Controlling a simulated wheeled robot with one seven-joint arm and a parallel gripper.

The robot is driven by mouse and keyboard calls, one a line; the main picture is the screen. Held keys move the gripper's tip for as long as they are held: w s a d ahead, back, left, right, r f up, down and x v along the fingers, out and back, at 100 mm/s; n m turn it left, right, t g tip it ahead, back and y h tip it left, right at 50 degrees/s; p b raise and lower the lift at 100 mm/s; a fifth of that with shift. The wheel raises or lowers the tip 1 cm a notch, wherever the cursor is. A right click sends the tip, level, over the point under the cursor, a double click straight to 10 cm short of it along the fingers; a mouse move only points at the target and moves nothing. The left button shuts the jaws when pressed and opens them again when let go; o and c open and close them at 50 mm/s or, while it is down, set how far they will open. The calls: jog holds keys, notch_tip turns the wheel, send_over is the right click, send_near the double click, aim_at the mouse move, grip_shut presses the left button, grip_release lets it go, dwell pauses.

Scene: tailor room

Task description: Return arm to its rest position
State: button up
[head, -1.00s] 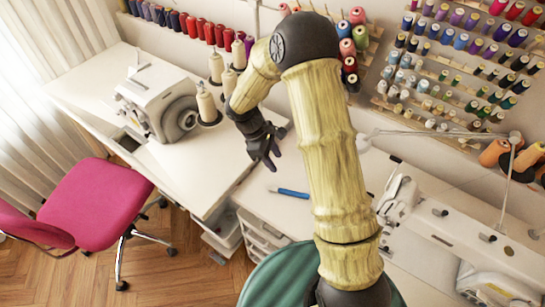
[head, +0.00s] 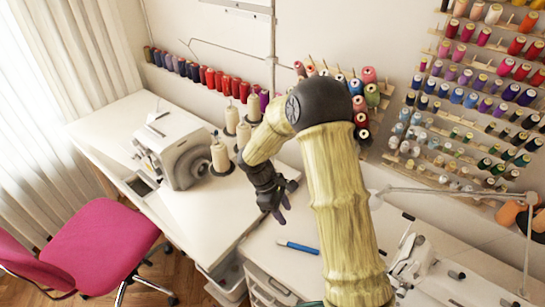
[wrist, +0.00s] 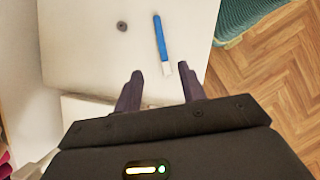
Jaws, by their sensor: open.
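My gripper (head: 282,205) hangs over the white tables in the head view, fingers pointing down. It is open and empty. In the wrist view my gripper (wrist: 160,85) shows two dark fingers spread apart above the edge of a white tabletop (wrist: 85,45). A blue tool with a pale tip (wrist: 162,38) lies on that tabletop beyond the fingers, apart from them. The same blue tool (head: 297,247) lies below and right of my gripper in the head view. My arm is bent, and it hides part of the table and wall behind it.
A white sewing machine (head: 178,150) and thread cones (head: 220,158) stand left of my gripper. Spool racks (head: 470,110) cover the wall at right. A lamp arm (head: 455,192) is at right. A pink chair (head: 100,245) stands at lower left on wood floor.

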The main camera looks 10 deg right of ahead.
jog(key=shift+s+r, duration=0.1)
jog(key=s+d+r+m+t+y, duration=0.2)
jog(key=s+r+m, duration=0.4)
jog(key=s+d+r+m+t+y, duration=0.2)
jog(key=s+d+r+m, duration=0.1)
jog(key=s+r+m, duration=0.3)
jog(key=shift+s+d+r+m+t+y, duration=0.25)
jog(key=shift+s+m+t, duration=0.2)
jog(key=shift+s, duration=0.35)
jog(key=shift+f, duration=0.1)
